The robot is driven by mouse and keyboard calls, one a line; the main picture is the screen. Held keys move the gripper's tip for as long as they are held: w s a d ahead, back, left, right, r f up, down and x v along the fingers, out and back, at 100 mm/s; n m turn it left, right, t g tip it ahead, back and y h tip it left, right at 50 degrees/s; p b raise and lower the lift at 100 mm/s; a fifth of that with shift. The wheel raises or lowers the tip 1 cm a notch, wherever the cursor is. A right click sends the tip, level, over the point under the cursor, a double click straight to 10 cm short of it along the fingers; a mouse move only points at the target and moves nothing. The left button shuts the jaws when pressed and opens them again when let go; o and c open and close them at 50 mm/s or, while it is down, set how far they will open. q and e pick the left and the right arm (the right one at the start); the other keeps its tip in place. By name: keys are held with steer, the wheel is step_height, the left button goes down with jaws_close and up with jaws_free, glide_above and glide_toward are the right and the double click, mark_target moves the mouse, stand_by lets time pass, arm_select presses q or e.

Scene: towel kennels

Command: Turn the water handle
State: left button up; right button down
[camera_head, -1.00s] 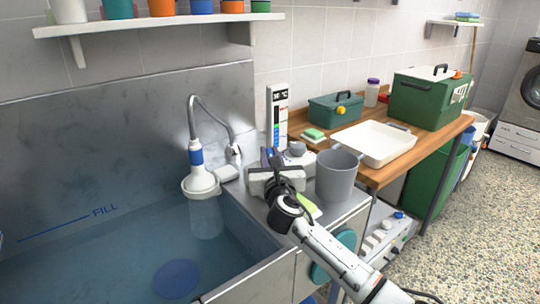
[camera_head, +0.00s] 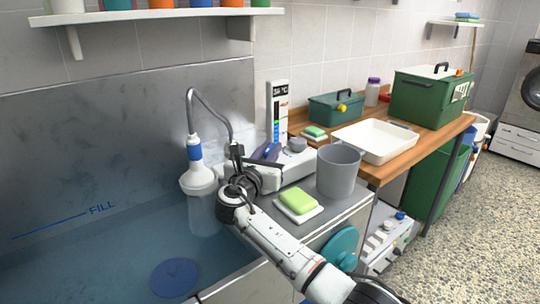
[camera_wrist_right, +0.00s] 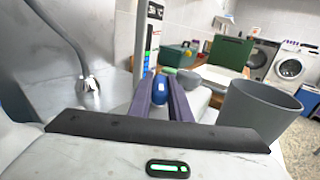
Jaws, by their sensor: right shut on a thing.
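The water handle (camera_wrist_right: 160,83) is a small blue lever on the white mixer tap (camera_head: 293,166) on the metal ledge beside the tub. My right gripper (camera_head: 267,152) reaches over the ledge. In the right wrist view its two dark fingers (camera_wrist_right: 160,92) are shut on the blue handle, one on each side. In the head view the fingers and wrist hide most of the handle. A white gauge (camera_head: 277,112) with a coloured bar and a °C display stands behind the tap. My left gripper is not in view.
The shower head (camera_head: 198,178) hangs over the tub of water, with a pale stream below it. A grey cup (camera_head: 338,171) and a green sponge (camera_head: 298,201) on a white dish stand close right of my arm. A white tray (camera_head: 375,142) lies on the wooden bench.

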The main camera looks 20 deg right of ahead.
steer(key=shift+f+m+g+h+b, duration=0.1)
steer(key=shift+m+g+h+b, duration=0.2)
steer(key=shift+m+g+h, duration=0.15)
steer(key=c, duration=1.6)
jaws_free()
steer(key=shift+c, duration=0.2)
steer(key=v, duration=1)
steer(key=shift+s+a+p, duration=0.1)
steer(key=shift+p, duration=0.3)
